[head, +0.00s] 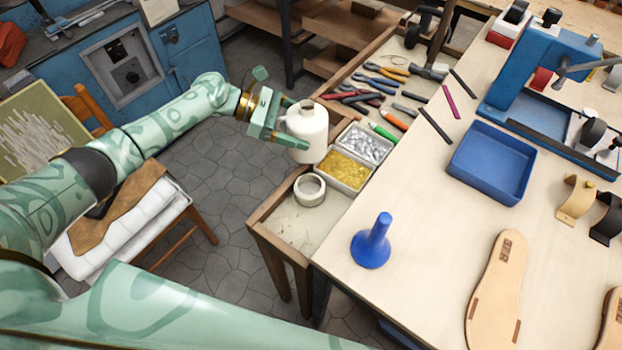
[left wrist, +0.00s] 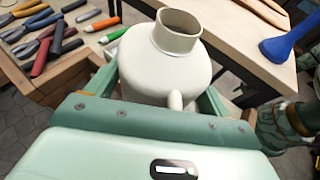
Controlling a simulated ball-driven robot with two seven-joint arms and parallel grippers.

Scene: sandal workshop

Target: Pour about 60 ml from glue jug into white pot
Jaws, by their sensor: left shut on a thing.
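The glue jug (head: 308,128) is a cream-white jug with a narrow neck. My left gripper (head: 290,136) is shut on it at its left side, and the jug looks upright. In the left wrist view the jug (left wrist: 165,75) stands between the two green fingers, its open mouth facing up; its contents cannot be seen. The white pot (head: 310,189) is a small round open pot on the low side tray, nearer to me than the jug. The pot's inside looks pale, and I cannot tell its fill. My right gripper is not in view.
Metal bins (head: 346,168) with gold and silver bits sit beside the jug. Several pliers and coloured-handled tools (head: 385,95) lie beyond. A blue stamp-like tool (head: 372,245) and a blue tray (head: 491,164) stand on the bench (head: 430,220). The side tray's raised wooden rim surrounds the pot.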

